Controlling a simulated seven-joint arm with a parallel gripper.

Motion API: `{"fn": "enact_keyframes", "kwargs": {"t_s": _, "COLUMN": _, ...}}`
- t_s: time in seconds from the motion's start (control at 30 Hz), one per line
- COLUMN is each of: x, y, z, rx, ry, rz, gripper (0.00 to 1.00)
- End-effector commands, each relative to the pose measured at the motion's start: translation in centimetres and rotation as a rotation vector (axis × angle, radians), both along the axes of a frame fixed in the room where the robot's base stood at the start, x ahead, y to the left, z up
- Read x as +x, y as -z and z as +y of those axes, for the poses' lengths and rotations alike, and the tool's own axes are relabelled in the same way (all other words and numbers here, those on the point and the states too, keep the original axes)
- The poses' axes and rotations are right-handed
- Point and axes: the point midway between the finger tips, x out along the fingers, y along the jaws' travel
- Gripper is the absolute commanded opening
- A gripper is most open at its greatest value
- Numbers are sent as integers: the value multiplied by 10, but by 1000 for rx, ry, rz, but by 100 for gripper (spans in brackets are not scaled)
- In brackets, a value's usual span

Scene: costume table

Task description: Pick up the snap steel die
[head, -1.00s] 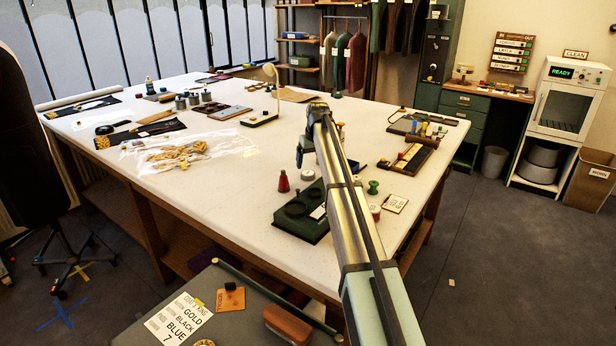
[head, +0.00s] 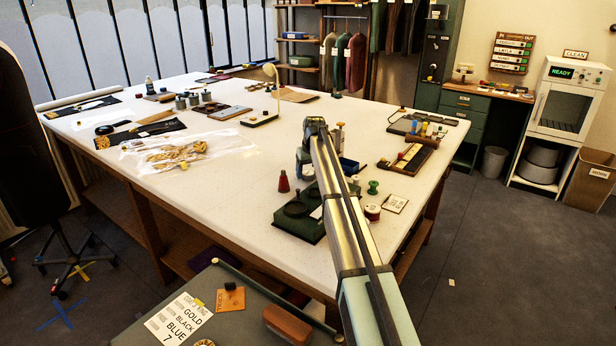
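I cannot pick out the snap steel die for certain at this size. A dark green block (head: 290,222) with dark round parts and a pale label stands near the table's front edge, its right side partly behind my arm.
Several grey cylinders (head: 194,99) stand at the back left. A clear plastic bag (head: 190,150) with gold trim lies on the left. A small lamp (head: 272,90) stands mid-table. A wooden tray (head: 409,158) lies on the right. The white tabletop (head: 225,200) is bare at front left.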

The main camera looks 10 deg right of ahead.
Motion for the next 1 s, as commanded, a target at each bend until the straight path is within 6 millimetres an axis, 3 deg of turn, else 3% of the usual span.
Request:
{"fn": "enact_keyframes", "kwargs": {"t_s": 0.07, "x": 0, "y": 0, "z": 0, "rx": 0, "ry": 0, "rz": 0, "gripper": 60}}
{"fn": "enact_keyframes", "kwargs": {"t_s": 0.53, "x": 0, "y": -1, "z": 0, "rx": 0, "ry": 0, "rz": 0, "gripper": 16}}
{"fn": "enact_keyframes", "kwargs": {"t_s": 0.8, "x": 0, "y": -4, "z": 0, "rx": 0, "ry": 0, "rz": -1, "gripper": 15}}
{"fn": "enact_keyframes", "kwargs": {"t_s": 1.0, "x": 1, "y": -29, "z": 0, "rx": 0, "ry": 0, "rz": -2, "gripper": 15}}
